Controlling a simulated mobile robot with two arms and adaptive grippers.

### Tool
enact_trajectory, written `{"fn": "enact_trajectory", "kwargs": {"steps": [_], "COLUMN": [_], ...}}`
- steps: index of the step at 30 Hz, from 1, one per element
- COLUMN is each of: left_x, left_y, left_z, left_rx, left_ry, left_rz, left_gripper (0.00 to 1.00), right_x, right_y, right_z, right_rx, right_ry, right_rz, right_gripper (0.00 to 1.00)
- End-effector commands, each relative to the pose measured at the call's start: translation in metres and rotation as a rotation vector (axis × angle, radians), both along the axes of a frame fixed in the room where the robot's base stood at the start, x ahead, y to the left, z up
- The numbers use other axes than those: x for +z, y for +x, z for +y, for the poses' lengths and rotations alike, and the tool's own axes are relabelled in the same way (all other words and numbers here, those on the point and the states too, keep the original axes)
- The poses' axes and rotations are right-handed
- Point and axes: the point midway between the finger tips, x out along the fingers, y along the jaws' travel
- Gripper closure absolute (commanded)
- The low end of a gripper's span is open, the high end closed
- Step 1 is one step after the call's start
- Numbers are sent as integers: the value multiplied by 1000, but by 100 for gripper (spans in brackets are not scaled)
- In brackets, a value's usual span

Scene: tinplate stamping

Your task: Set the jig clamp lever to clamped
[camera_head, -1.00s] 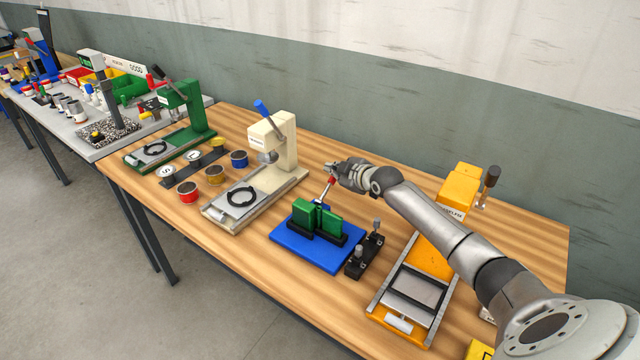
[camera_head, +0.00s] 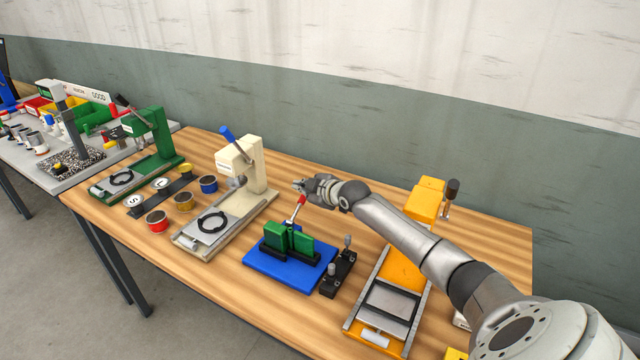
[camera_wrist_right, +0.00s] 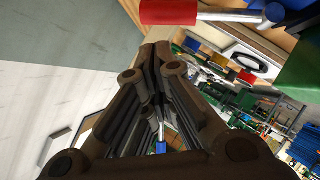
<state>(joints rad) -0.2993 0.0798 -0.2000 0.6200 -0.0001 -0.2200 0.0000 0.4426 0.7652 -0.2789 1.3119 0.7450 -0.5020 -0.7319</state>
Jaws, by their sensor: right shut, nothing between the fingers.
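The jig is a blue base (camera_head: 268,266) on the wooden table with two upright green blocks (camera_head: 302,244). Its clamp lever (camera_head: 294,214) stands up behind the blocks, tilted a little to the right, with a red handle end (camera_head: 301,200). My right gripper (camera_head: 300,185) is shut and empty, just above and behind the handle. In the right wrist view the red handle (camera_wrist_right: 168,12) lies at the top edge, beside the shut fingers (camera_wrist_right: 155,55) and not between them. Whether they touch it I cannot tell. My left gripper is out of view.
A cream press (camera_head: 238,160) stands left of the jig, and a green press (camera_head: 152,130) further left. A small black fixture (camera_head: 338,272) sits beside the blue base. Several tins stand at left.

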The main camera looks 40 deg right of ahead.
Motion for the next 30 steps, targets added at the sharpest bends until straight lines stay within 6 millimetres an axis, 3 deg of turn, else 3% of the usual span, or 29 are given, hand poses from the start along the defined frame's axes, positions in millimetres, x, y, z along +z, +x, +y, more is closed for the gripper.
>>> {"fn": "enact_trajectory", "kwargs": {"steps": [1, 3, 5, 21, 30], "left_x": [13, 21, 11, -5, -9], "left_y": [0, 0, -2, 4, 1], "left_z": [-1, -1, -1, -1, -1], "left_rx": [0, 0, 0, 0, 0], "left_ry": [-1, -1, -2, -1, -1], "left_rz": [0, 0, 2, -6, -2], "left_gripper": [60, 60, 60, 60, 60], "right_x": [13, 22, 16, 52, 63], "right_y": [1, 1, -7, -71, -85], "right_z": [2, 4, 2, -4, -4], "right_rx": [1, 0, 0, 0, 0], "right_ry": [0, 1, -3, -2, 1], "right_rz": [-1, 0, 1, 1, 0], "right_gripper": [100, 100, 100, 100, 100]}}
